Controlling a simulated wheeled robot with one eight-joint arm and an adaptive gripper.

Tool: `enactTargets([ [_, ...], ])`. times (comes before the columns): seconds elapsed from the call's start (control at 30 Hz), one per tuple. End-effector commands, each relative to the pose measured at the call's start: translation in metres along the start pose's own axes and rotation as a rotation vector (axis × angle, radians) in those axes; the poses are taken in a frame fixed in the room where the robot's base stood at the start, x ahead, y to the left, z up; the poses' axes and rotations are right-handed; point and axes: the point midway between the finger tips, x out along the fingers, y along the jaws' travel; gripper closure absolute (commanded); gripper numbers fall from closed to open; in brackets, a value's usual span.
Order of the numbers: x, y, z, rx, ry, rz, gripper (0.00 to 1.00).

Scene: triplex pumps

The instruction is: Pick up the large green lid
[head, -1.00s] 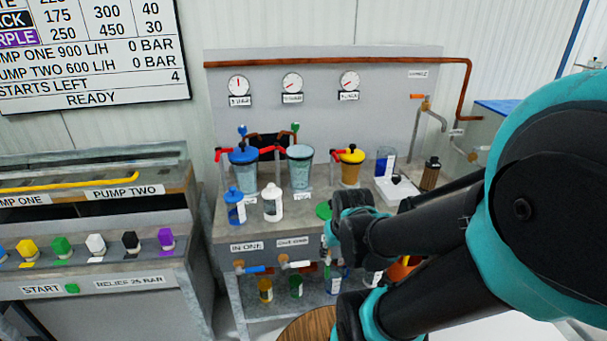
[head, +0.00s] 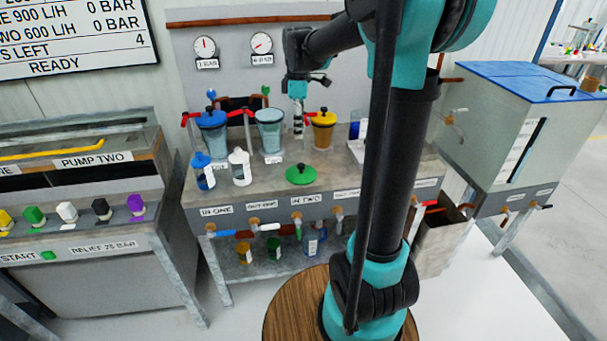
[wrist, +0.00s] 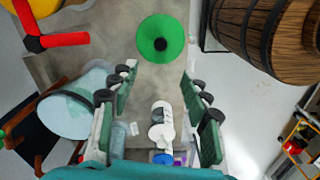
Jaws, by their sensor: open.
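The large green lid (head: 301,174) is a round disc with a dark knob at its centre. It lies flat on the grey bench top, in front of the yellow-lidded container. In the wrist view the green lid (wrist: 161,39) shows whole at the top centre, beyond the fingertips. My gripper (head: 298,130) points down above the bench, behind the lid. Its two fingers are spread apart and empty in the wrist view (wrist: 158,82). The lid is apart from the fingers.
A blue-lidded cup (head: 212,136), an open pale blue cup (head: 269,136) and a yellow-lidded cup (head: 323,134) stand at the back of the bench. A blue bottle (head: 203,172) and a white bottle (head: 239,167) stand left of the lid. A wooden barrel (wrist: 270,35) shows in the wrist view.

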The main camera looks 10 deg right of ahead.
Motion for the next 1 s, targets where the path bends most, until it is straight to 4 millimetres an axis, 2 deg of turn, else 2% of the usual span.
enactTargets([
  [0.1,0.025,0.0,0.0,0.001,0.0,0.001,0.53],
  [0.4,0.082,0.0,0.001,0.003,0.001,0.001,0.53],
  [0.77,0.111,0.0,0.003,0.004,0.001,0.001,0.53],
  [1.0,0.143,0.0,0.007,0.002,0.001,0.001,0.53],
])
